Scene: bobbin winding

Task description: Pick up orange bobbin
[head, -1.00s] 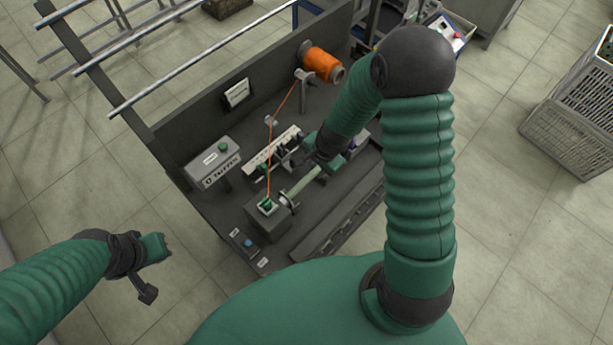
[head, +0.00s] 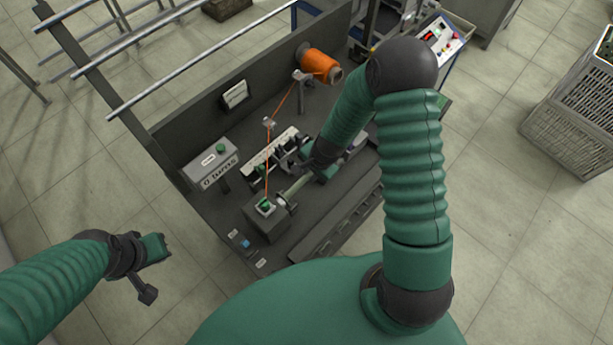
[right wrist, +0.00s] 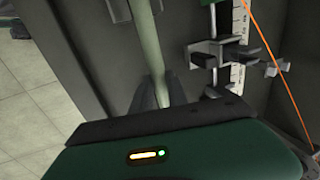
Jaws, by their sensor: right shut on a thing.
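The orange bobbin (head: 320,65) is a large thread spool at the back of the dark winding bench, tilted on its side. An orange thread runs from it over a post and guide down to a green-topped block (head: 266,207). My right gripper (head: 302,168) is well in front of the bobbin, low over the bench. In the right wrist view its dark fingers (right wrist: 159,92) are shut on a pale green rod (right wrist: 150,50). That rod also shows in the head view (head: 295,187). My left gripper (head: 152,262) hangs off the bench's left side; its jaw is unclear.
A grey counter box (head: 211,164) reading "0 turns" stands at the bench's left. A white scale strip (head: 270,147) lies beside my right gripper. Metal rails (head: 190,70) rise behind. Grey crates (head: 575,130) stand on the floor at right.

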